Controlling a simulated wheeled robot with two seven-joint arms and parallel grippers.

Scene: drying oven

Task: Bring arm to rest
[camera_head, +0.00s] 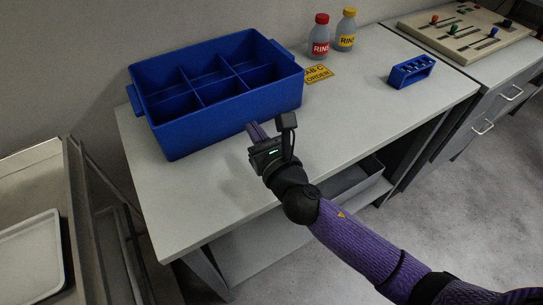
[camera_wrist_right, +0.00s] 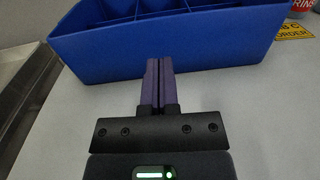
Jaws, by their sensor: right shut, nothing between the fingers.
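My right arm reaches in from the lower right of the head view. Its gripper (camera_head: 252,128) is over the table, just in front of the blue compartment box (camera_head: 230,112). In the wrist view the two purple fingers of the gripper (camera_wrist_right: 158,66) are together with nothing between them, pointing at the front wall of the blue box (camera_wrist_right: 205,50). I cannot tell whether the fingertips touch that wall. The box stands on the left part of the grey table (camera_head: 330,120), and its visible compartments look empty. My left gripper is not in view.
A red-capped bottle (camera_head: 320,38), a yellow-capped bottle (camera_head: 345,30), a yellow order card (camera_head: 318,74) and a small blue rack (camera_head: 411,71) stand or lie right of the box. A slider panel (camera_head: 470,32) is at the far right. A cart with a white tray (camera_head: 32,255) is left.

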